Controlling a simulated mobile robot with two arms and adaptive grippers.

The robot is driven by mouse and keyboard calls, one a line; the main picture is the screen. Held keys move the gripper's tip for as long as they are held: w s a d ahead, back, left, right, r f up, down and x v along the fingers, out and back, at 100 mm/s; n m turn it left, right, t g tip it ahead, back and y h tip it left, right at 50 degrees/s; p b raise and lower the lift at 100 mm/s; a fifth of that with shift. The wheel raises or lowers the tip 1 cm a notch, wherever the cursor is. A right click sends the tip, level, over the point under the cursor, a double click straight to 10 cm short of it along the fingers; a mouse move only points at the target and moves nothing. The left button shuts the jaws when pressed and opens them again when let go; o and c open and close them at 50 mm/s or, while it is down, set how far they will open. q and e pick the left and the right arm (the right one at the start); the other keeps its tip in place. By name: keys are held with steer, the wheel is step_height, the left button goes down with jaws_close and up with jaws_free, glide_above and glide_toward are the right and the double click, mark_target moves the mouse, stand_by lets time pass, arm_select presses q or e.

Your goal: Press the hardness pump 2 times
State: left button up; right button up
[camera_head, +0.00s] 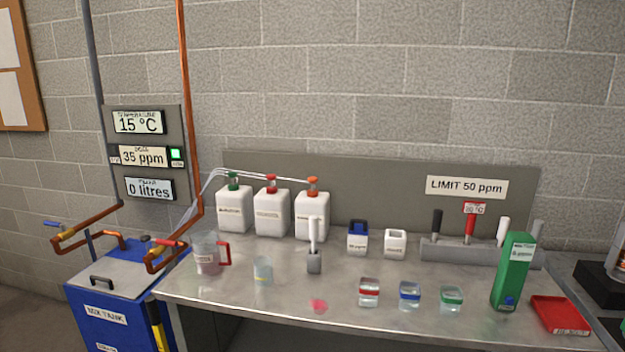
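Three white jugs stand in a row at the back of the metal bench: one with a green pump top (233,180), one with a red pump top (271,184) and one with an orange pump top (312,187). Thin clear tubes run from the tops to the left. The jug labels are too blurred to read, so I cannot tell which is the hardness pump. A white-handled tool in a grey holder (314,262) stands in front of the orange-topped jug and covers part of it. Neither of my grippers is in view.
A jug with a red handle (207,255) and a clear beaker (263,270) stand front left. Small lidded jars (410,295), a green box (513,272) and a red tray (559,315) are to the right. Copper pipes (186,120) rise at the left.

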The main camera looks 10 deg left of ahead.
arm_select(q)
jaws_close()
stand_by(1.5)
